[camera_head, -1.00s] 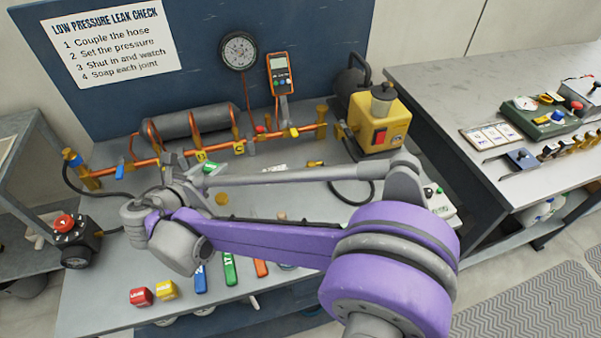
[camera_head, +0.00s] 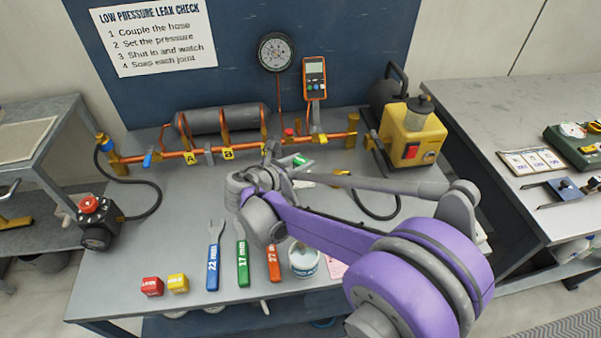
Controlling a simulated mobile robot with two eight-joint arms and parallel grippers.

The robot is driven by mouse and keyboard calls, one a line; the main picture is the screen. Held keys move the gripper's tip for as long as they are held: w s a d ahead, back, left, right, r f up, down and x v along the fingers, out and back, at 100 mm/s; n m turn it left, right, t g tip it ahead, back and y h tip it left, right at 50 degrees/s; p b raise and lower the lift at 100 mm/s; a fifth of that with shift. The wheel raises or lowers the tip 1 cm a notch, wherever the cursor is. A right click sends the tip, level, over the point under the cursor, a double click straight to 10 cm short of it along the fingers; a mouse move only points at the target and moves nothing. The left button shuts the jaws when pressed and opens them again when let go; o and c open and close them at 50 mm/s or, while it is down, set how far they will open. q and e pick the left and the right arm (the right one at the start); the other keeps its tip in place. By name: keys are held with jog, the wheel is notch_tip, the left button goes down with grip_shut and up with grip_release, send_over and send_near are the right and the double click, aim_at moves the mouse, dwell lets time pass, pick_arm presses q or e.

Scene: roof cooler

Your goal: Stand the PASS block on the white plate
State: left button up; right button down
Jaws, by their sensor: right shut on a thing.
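The right gripper (camera_head: 278,160) is over the middle of the bench, below the copper pipe, its jaws partly hidden by its own wrist. It is shut on a small green block with white marking, taken as the PASS block (camera_head: 300,160), which shows just right of the jaws. A pale patch that looks like the white plate (camera_head: 304,182) shows behind my forearm, mostly hidden. I cannot tell whether the block touches anything below it. My left gripper is out of view.
A red block (camera_head: 152,286) and a yellow block (camera_head: 178,283) sit at the front left. Blue (camera_head: 213,265), green (camera_head: 242,262) and orange (camera_head: 273,263) wrenches and a white tub (camera_head: 303,261) lie nearby. A yellow pump (camera_head: 413,135) stands at right. The bench's left middle is clear.

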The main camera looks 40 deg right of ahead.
jog(key=shift+f+b, duration=0.35)
jog(key=shift+f, duration=1.4)
jog(key=shift+f, duration=0.1)
jog(key=shift+c, duration=2.3)
grip_release()
jog(key=shift+r, duration=0.2)
jog(key=p+v, duration=0.1)
jog(key=v, duration=1.1)
